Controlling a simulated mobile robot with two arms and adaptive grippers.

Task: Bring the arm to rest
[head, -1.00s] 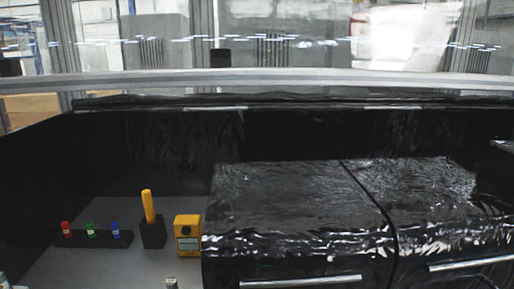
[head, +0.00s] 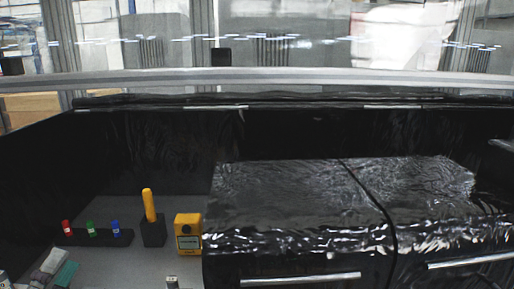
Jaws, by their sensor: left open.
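My left gripper (head: 50,272) shows in the bottom left corner of the head view, partly cut off by the frame edge. Its grey and teal parts are low over the grey work surface (head: 110,265), in front of the black rack. It is open, and I see nothing held in it. My right gripper is not in view.
A black rack (head: 75,238) holds red, green and blue pieces. A yellow-handled tool (head: 149,205) stands in a black holder (head: 153,233), beside a yellow meter (head: 188,234). A small grey cylinder (head: 172,282) is in front. Black cabinets (head: 290,195) with bar handles fill the right.

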